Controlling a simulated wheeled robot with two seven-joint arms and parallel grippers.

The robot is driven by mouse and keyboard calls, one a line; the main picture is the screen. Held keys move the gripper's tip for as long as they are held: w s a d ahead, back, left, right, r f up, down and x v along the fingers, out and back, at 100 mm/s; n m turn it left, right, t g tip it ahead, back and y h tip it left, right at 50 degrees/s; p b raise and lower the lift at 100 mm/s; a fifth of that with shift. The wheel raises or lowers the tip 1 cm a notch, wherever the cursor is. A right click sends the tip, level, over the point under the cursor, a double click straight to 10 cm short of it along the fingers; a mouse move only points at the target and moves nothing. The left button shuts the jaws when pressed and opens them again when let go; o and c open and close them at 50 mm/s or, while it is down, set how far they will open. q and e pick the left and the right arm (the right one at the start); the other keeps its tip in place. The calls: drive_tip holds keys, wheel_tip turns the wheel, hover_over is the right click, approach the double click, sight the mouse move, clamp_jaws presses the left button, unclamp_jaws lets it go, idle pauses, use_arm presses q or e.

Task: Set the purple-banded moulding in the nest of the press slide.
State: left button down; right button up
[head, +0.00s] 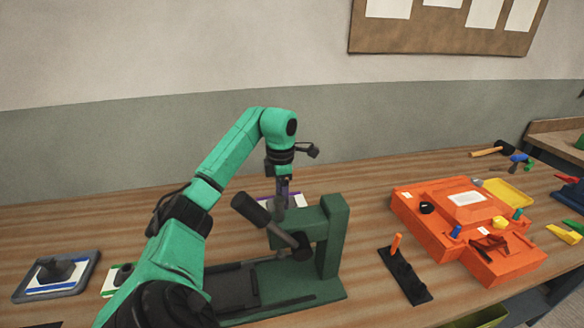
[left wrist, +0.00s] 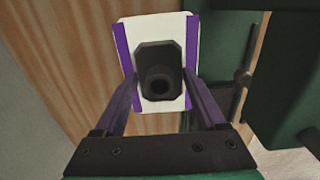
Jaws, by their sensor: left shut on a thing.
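The purple-banded moulding is a white plate with purple side bands (left wrist: 123,55) and a dark block with a round hole on top (left wrist: 160,62). In the head view a little of its plate (head: 303,199) shows behind the green press (head: 331,240). My left gripper (head: 283,200) is shut on its dark block, one finger on each side in the left wrist view (left wrist: 162,80). I cannot tell whether the plate touches the bench. The press slide (head: 236,289) is dark and lies at the front left of the press; my arm partly hides it. My right gripper is not in view.
A blue-banded moulding (head: 48,288) sits on a grey tray (head: 20,292) at the far left. A green-banded moulding (head: 122,273) is partly hidden by my arm. The press's dark lever (head: 250,208) rises near my gripper. An orange case (head: 430,222) and a dark peg base (head: 405,276) stand right.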

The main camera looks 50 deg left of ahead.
use_arm(q)
drive_tip(key=f, duration=0.3)
drive_tip(key=f+p, duration=0.1)
drive_tip(key=f, duration=0.2)
drive_tip(key=w+f+p, duration=0.1)
drive_tip(key=f, duration=0.3)
wheel_tip(320, 180, down, 4)
drive_tip(key=shift+s+r+p, duration=0.1)
drive_tip(key=shift+p, duration=0.3)
drive_tip(key=shift+f, duration=0.25)
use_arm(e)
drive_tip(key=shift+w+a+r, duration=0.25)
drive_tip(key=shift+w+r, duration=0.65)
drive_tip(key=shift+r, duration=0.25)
use_arm(q)
unclamp_jaws()
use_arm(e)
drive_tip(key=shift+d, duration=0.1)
